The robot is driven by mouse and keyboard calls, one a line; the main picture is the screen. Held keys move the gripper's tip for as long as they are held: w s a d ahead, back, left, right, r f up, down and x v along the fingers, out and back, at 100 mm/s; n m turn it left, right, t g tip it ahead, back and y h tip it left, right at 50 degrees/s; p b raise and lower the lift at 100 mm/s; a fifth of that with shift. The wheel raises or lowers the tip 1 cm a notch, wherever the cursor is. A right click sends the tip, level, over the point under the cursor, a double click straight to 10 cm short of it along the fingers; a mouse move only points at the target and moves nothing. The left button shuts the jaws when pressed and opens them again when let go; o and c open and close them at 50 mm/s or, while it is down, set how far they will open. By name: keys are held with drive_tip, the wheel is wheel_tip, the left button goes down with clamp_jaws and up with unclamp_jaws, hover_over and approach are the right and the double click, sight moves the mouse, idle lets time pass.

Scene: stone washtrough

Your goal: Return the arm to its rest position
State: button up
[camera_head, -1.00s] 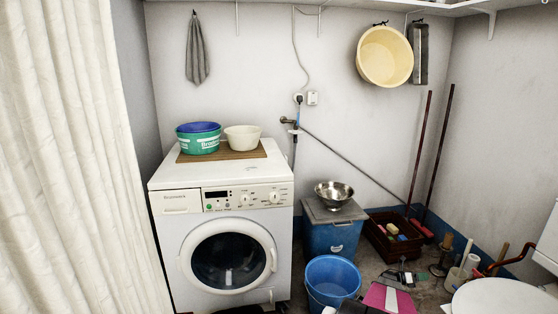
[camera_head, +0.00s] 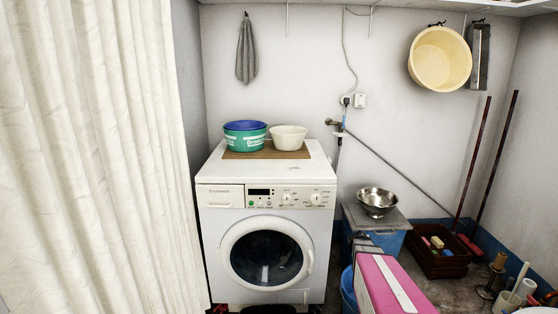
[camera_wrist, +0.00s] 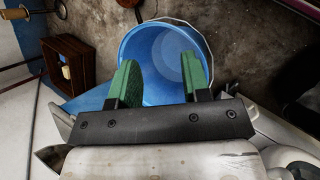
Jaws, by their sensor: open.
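My gripper (camera_wrist: 160,78) is open in the wrist view. Its two green-padded fingers stand apart with nothing between them. A blue bucket (camera_wrist: 152,45) lies behind the fingertips there, its open mouth facing the camera. In the head view, a pink and grey part of my arm (camera_head: 385,285) rises from the bottom edge, right of the washing machine (camera_head: 265,215). It hides most of the blue bucket (camera_head: 347,290). My fingertips cannot be made out in the head view.
A steel bowl (camera_head: 377,200) sits on a lidded blue box (camera_head: 392,242) behind my arm. A brown crate (camera_head: 440,262) with small items stands to the right. A green tub (camera_head: 245,140) and a cream bowl (camera_head: 288,137) stand on the washing machine. A curtain (camera_head: 90,150) hangs at left.

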drive_tip(key=s+a+r+m+t+y, duration=0.1)
drive_tip(key=s+a+r+m+y, duration=0.1)
drive_tip(key=a, duration=0.8)
drive_tip(key=s+a+r+m+t+y, duration=0.1)
drive_tip(key=s+a+r+m+y, duration=0.2)
drive_tip(key=s+a+r, duration=0.3)
drive_tip(key=a+y, duration=0.1)
drive_tip(key=a, duration=0.4)
drive_tip(key=shift+s+r, duration=0.2)
drive_tip(key=shift+r, duration=0.2)
drive_tip(key=shift+d, duration=0.15)
